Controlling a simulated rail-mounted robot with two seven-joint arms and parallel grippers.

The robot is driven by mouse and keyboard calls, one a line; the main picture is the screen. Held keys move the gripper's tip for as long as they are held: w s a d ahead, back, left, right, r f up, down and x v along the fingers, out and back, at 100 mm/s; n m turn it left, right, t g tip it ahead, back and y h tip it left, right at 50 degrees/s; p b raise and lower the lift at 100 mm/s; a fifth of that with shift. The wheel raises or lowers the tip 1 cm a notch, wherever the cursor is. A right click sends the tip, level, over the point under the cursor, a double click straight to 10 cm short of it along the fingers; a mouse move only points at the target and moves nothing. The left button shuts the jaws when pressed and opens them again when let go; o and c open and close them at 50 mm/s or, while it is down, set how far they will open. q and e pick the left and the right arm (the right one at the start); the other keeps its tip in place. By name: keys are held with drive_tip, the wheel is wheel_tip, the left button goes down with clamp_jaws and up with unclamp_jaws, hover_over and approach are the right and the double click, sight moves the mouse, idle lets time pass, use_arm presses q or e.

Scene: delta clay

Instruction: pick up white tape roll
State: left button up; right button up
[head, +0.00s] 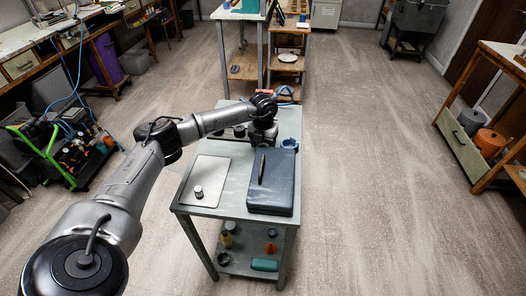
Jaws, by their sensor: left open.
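My left arm reaches from the lower left over the small grey-green table (225,212). My left gripper (262,143) points down near the table's far side, just behind a dark blue case (272,190). It is small and dark here, and its fingertips are hard to make out; it is open. I cannot make out a white tape roll on this table; the gripper and wrist may hide it. A blue ring-like thing (289,144) lies right of the gripper, at the table's right edge. My right gripper is not in view.
A flat grey plate (207,178) with a small metal cylinder (198,192) lies left of the case. A dark pen-like thing (262,168) lies on the case. The lower shelf holds a teal box (265,265) and small items.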

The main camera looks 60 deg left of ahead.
use_arm(q)
drive_tip(key=shift+f, duration=0.5)
drive_tip(key=shift+c, duration=0.3)
drive_tip(key=c, duration=0.6)
drive_tip(key=shift+r, duration=0.1)
